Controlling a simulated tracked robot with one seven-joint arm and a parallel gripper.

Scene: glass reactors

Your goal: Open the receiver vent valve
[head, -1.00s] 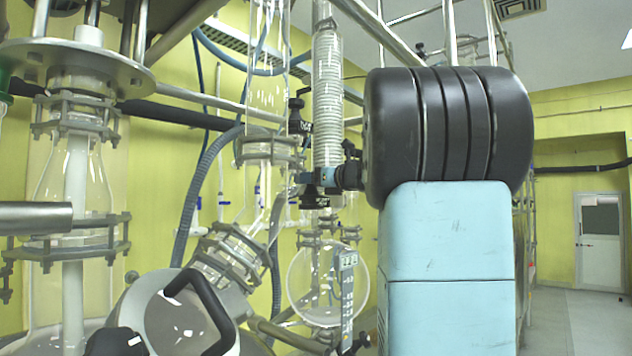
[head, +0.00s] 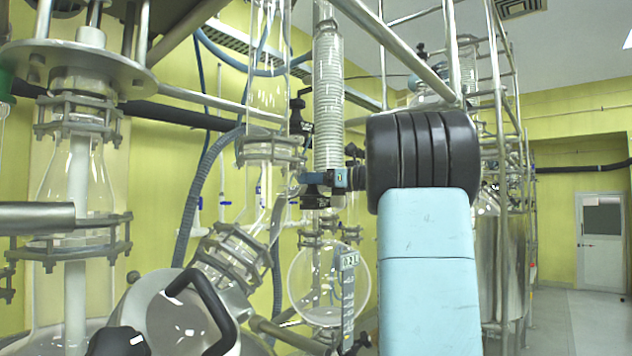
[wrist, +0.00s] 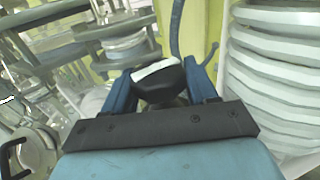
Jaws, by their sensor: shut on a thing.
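In the wrist view, a black rounded knob with a white stripe on top (wrist: 160,80) sits between the two blue fingers of my gripper (wrist: 162,86). It looks like the handle of the vent valve, and the fingers are shut on it from both sides. In the head view, my gripper (head: 320,180) is at the foot of the upright ribbed glass column, beside black valve parts (head: 312,197). My arm's black joint stands to its right. The valve's stem and how far it is turned are hidden.
The ribbed glass column (head: 328,95) rises right above my gripper. A round glass flask (head: 328,283) hangs below. Clamped glass pipework (head: 268,150) stands close on the left, and metal rails (head: 395,50) cross above my arm. Open floor (head: 585,320) lies at the right.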

